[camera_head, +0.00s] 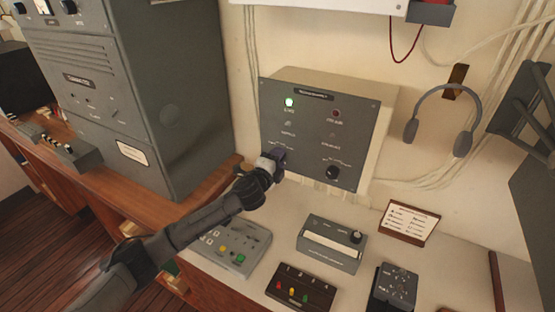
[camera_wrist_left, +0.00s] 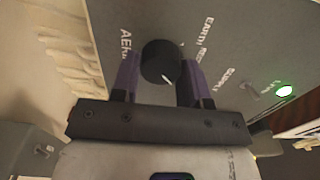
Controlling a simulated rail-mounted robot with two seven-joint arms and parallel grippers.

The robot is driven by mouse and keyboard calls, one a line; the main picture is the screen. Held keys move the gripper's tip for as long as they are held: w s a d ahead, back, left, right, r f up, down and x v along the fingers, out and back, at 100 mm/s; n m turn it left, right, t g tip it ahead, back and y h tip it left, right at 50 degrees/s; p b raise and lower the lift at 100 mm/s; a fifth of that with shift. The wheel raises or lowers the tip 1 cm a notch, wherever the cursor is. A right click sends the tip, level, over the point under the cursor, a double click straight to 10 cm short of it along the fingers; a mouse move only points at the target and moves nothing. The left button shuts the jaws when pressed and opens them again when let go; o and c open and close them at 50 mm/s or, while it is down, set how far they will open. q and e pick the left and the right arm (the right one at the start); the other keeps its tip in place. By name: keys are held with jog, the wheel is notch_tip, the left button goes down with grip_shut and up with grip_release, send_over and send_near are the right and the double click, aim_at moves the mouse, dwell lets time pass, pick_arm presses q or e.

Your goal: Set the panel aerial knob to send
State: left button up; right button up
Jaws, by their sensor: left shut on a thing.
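The grey wall panel (camera_head: 310,125) carries a lit green lamp (camera_head: 289,102) at upper left and a dark red lamp (camera_head: 336,113) at upper right. My left gripper (camera_head: 277,158) is at the panel's lower left and hides the control there. In the left wrist view, a round black knob (camera_wrist_left: 162,62) sits between the purple fingers of my left gripper (camera_wrist_left: 161,80), which is shut on it. Lettering beginning "AER" and the word "EARTH" show around the knob. A short white mark shows on the knob's lower edge. My right gripper is out of view.
A second black knob (camera_head: 333,173) is at the panel's lower right. A tall grey cabinet (camera_head: 165,85) stands to the left. Several small control boxes, including one with a white strip (camera_head: 332,240), lie on the desk below. A headset (camera_head: 438,120) hangs at right.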

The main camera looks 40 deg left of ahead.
pick_arm(q)
jog(key=o, duration=0.9)
jog(key=shift+s, duration=0.1)
jog(key=s+d+b, duration=0.2)
jog(key=s+b, duration=0.2)
jog(key=s, duration=0.9)
jog(key=shift+s+d+b, duration=0.15)
jog(key=shift+d+b, duration=0.15)
